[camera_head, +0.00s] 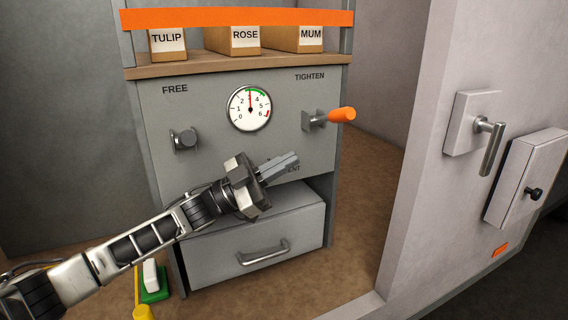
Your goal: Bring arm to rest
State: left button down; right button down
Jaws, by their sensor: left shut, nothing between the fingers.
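My left arm comes in from the lower left. Its gripper (294,158) is shut and empty, in front of the lower part of the grey machine panel (220,165) and above the drawer. My right gripper is not in view.
The panel carries a dial (250,108), a grey knob (184,139) and an orange-handled lever (328,116). Labelled boxes (232,40) stand on the shelf above. A drawer (255,245) sits below. A wall with a door handle (490,145) is at right.

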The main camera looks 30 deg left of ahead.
pick_arm(q)
jog(key=s+d+f+n+t+y+p, duration=0.1)
jog(key=s+d+f+n+y, duration=0.35)
jog(key=f, duration=0.45)
jog(key=s+d+f+n+t+y+p, duration=0.1)
jog(key=s+d+f+n+t+y, duration=0.15)
jog(key=d+f+n+y, duration=0.5)
jog(key=s+a+f+n+g+y, duration=0.1)
jog(key=s+f+n+g+y, duration=0.1)
jog(key=s+f+g, duration=0.5)
jog(key=s+f+y, duration=0.1)
jog(key=s+f, duration=0.4)
jog(key=s, duration=0.4)
jog(key=shift+s+f+p, duration=0.25)
jog(key=shift+f+p, duration=0.15)
jog(key=shift+a, duration=0.1)
